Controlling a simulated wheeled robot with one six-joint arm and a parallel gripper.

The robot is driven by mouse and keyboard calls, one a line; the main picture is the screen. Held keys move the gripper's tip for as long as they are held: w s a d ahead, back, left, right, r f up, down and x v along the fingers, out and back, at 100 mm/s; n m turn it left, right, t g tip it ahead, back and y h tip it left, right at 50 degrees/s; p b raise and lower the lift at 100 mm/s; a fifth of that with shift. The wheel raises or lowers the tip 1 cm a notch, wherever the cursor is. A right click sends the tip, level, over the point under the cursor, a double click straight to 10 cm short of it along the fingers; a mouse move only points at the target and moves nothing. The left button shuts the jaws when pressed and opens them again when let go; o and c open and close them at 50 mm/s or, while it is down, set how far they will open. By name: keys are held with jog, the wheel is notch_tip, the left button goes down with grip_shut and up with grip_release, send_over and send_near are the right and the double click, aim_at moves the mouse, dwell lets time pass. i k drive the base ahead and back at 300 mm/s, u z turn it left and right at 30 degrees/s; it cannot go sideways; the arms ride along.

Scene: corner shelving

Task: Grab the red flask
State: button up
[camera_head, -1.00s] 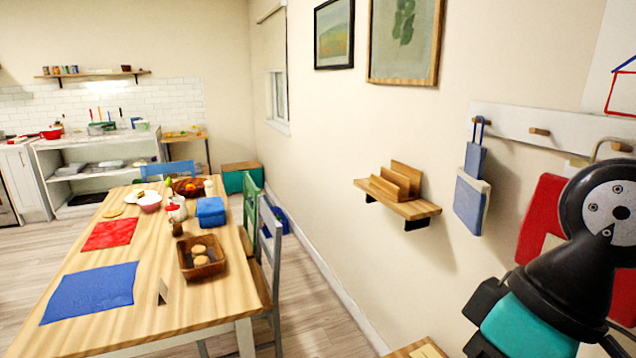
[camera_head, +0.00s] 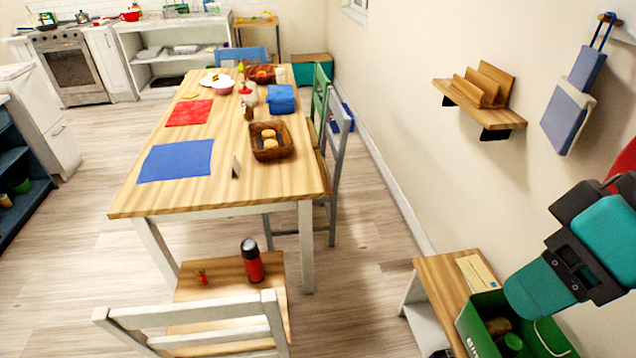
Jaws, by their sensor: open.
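The red flask (camera_head: 253,267) has a red body and a dark cap. It stands upright on the wooden seat of a chair (camera_head: 222,277) at the near end of the dining table, close to the table's edge. My arm reaches in from the right edge, far from the flask. I cannot make out my gripper's fingers in this view.
The chair's white backrest (camera_head: 195,325) stands in front of the seat. The long wooden table (camera_head: 250,190) is behind the flask. A small bench (camera_head: 440,280) and a green crate (camera_head: 478,335) stand on the right. Open floor (camera_head: 350,270) lies between chair and bench.

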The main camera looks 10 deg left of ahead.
aim_at(254, 268)
jog(key=u, duration=0.5)
jog(key=k, duration=0.6)
jog(key=u, duration=1.15)
jog(key=i, duration=1.6)
jog(key=z, duration=0.55)
